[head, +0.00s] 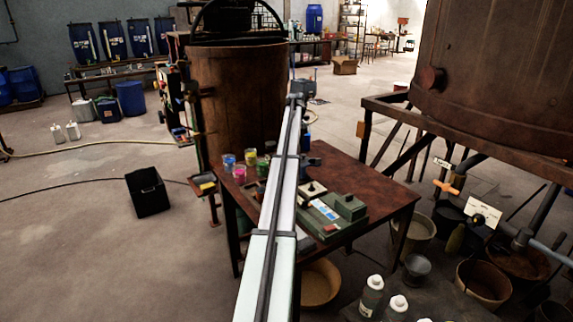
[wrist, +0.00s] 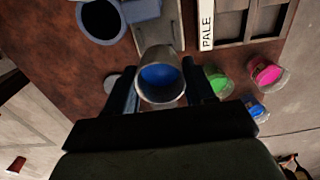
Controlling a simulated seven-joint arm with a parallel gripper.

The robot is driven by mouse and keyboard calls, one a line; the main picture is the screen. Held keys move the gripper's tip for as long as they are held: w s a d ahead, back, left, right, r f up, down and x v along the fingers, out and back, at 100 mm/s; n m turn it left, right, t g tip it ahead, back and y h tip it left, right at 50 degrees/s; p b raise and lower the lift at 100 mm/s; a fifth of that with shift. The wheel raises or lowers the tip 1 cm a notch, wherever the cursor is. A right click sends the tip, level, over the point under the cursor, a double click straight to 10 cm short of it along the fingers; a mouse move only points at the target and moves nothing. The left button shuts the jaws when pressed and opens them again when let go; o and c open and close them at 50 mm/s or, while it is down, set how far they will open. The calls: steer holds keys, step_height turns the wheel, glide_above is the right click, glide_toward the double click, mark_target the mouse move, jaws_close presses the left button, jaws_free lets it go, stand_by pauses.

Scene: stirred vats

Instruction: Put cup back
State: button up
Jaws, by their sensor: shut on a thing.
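In the wrist view a grey metal cup (wrist: 158,56) with blue in its inside sits between the two dark fingers of my gripper (wrist: 166,92). The gripper is shut on the cup, over the brown table (wrist: 60,65). Whether the cup touches the table I cannot tell. In the head view my arm crosses the table, and I cannot make out the held cup there.
A tray marked PALE (wrist: 207,25) and a round dark-mouthed vessel (wrist: 101,20) lie beyond the cup. Green (wrist: 219,81), pink (wrist: 266,73) and blue (wrist: 256,107) small pots stand to its right. A green box (head: 333,216) is on the table; a rusty vat (head: 235,100) stands behind.

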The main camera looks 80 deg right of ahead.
steer(key=w+a+n, duration=0.1)
steer(key=w+a, duration=0.4)
steer(key=w, duration=0.3)
steer(key=w+a+n, duration=0.1)
steer(key=w+a, duration=0.5)
steer(key=w, duration=0.2)
steer(key=shift+s+a+f+n, duration=0.1)
steer(key=shift+a+f+n, duration=0.4)
steer(key=shift+f, duration=1.4)
steer(key=shift+a+f+n, duration=0.45)
steer(key=shift+a+f, duration=0.05)
steer(key=shift+f, duration=1.4)
steer(key=shift+s+a+f+n, duration=0.1)
steer(key=shift+a+f+n, duration=0.4)
steer(key=shift+f, duration=1.4)
steer(key=shift+f, duration=0.1)
steer(key=o, duration=1.1)
steer(key=shift+o, duration=0.2)
